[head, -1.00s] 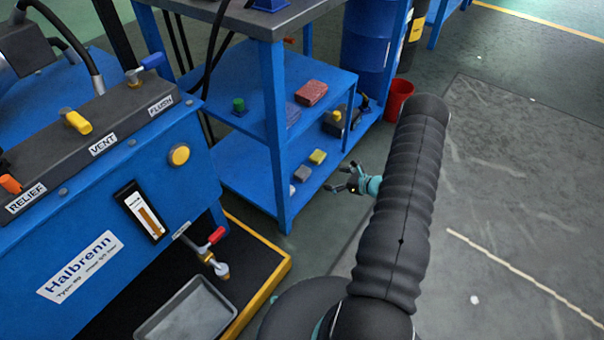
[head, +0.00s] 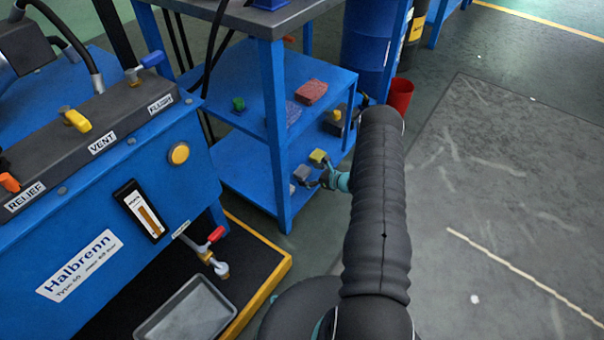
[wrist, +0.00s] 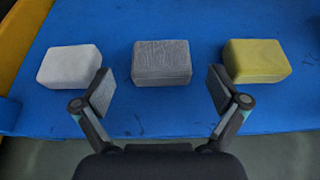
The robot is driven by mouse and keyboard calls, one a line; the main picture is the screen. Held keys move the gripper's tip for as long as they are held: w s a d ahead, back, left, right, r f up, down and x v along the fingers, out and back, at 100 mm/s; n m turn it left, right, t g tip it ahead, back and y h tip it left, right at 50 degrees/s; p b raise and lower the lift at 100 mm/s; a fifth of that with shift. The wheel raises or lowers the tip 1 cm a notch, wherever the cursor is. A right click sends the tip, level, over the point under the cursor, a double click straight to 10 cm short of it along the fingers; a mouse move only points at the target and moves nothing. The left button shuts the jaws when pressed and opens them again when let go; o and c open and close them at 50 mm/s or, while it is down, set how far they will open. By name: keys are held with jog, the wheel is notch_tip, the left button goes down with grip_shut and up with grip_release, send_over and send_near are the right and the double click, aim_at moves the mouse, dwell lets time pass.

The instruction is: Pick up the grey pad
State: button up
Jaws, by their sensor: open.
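The grey pad (wrist: 161,62) is a ribbed block lying on the blue lower shelf (wrist: 60,118), in the middle of a row of three in the wrist view. A paler, whitish pad (wrist: 70,64) lies to its left and a yellow pad (wrist: 256,60) to its right, with gaps between. My gripper (wrist: 160,93) is open and empty. Its fingers stand left and right of the grey pad's near side, apart from it. In the head view my gripper (head: 318,180) is at the shelf's front edge, beside a grey pad (head: 301,173) and the yellow pad (head: 318,156).
A blue shelf post (head: 275,140) stands left of my gripper. The middle shelf (head: 245,118) above holds a red block (head: 311,92) and a small green-topped piece (head: 238,104). A red bin (head: 401,95) stands beyond. The floor at right is clear.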

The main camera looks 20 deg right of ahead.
jog(key=shift+x, duration=0.9)
jog(key=c, duration=1)
jog(key=shift+c, duration=0.2)
